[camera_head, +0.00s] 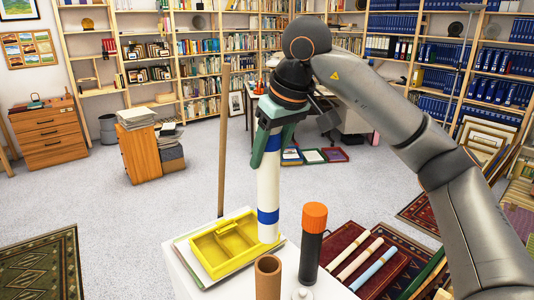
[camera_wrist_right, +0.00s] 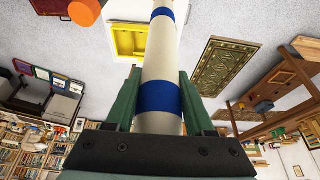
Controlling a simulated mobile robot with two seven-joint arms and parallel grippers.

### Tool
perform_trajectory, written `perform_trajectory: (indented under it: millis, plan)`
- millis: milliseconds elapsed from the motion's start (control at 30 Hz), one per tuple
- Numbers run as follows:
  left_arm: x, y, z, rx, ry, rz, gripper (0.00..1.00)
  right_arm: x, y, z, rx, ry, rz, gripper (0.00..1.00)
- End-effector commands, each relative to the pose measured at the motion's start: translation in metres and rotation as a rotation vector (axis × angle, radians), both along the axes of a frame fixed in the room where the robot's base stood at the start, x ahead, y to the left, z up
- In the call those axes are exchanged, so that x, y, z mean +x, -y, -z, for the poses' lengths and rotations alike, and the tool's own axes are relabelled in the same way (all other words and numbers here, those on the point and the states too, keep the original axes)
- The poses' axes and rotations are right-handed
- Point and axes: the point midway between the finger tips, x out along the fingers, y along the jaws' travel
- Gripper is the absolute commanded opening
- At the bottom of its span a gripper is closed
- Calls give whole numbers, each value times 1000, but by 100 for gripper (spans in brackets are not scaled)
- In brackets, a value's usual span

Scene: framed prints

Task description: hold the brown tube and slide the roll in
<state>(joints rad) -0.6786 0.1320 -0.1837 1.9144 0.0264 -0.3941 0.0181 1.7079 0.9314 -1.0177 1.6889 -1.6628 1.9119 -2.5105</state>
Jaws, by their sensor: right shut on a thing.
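My right gripper (camera_head: 266,150) is shut on a white roll (camera_head: 268,190) with blue bands, gripping it near its upper end. The roll hangs nearly upright, its lower end in front of the yellow tray's right side in the head view. In the right wrist view the roll (camera_wrist_right: 158,60) runs between the green fingers and out of the top of the frame. The brown tube (camera_head: 268,281) stands upright with its open end up, at the bottom of the head view. The roll's lower end appears above and apart from it. My left gripper is not in view.
A yellow compartment tray (camera_head: 205,255) lies on the white table (camera_head: 183,277), left of the tube. A dark cylinder with an orange cap (camera_head: 314,218) stands close to the tube's right. A wooden rod (camera_head: 223,140) rises behind the tray. Rolled prints (camera_head: 360,257) lie farther right.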

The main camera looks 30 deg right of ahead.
Motion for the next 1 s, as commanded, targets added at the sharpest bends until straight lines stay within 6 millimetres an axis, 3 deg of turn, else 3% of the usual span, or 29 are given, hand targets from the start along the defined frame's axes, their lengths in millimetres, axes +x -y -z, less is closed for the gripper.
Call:
perform_trajectory:
  millis: [433,1000]
  plan:
    - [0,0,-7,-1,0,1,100,0,0,-2,1,0,2,0]
    - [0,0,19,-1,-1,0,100,0,0,40,0,1,1,0]
